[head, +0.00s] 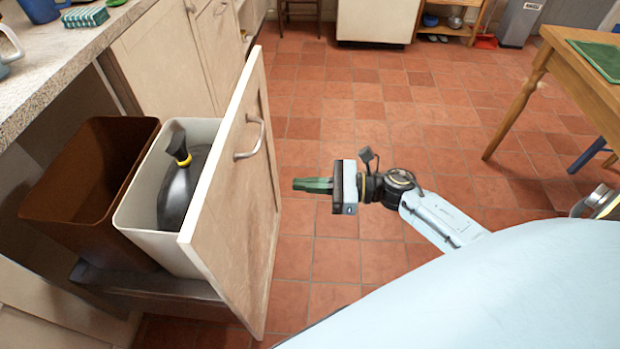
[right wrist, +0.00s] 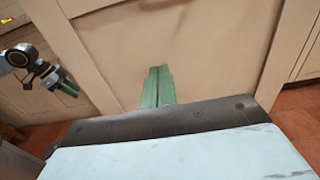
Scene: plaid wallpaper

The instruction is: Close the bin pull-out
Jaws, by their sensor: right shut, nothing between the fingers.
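The bin pull-out stands open from the cabinet row. Its pale wooden front panel (head: 232,200) has a curved metal handle (head: 252,138). Behind the panel are a white bin (head: 145,215) and a brown bin (head: 60,190). My right gripper (head: 296,185) is shut and empty, in front of the panel's outer face with its green fingers pointing at it. In the right wrist view the green fingers (right wrist: 158,75) show against the panel (right wrist: 200,45); I cannot tell whether they touch. My left gripper (right wrist: 72,91) shows small at the left there; its jaw state is unclear.
A dark bottle with a yellow collar (head: 178,190) stands in the white bin. A stone-look counter (head: 60,55) runs along the left. A wooden table (head: 570,80) stands at the right. The tiled floor (head: 380,110) between is mostly clear.

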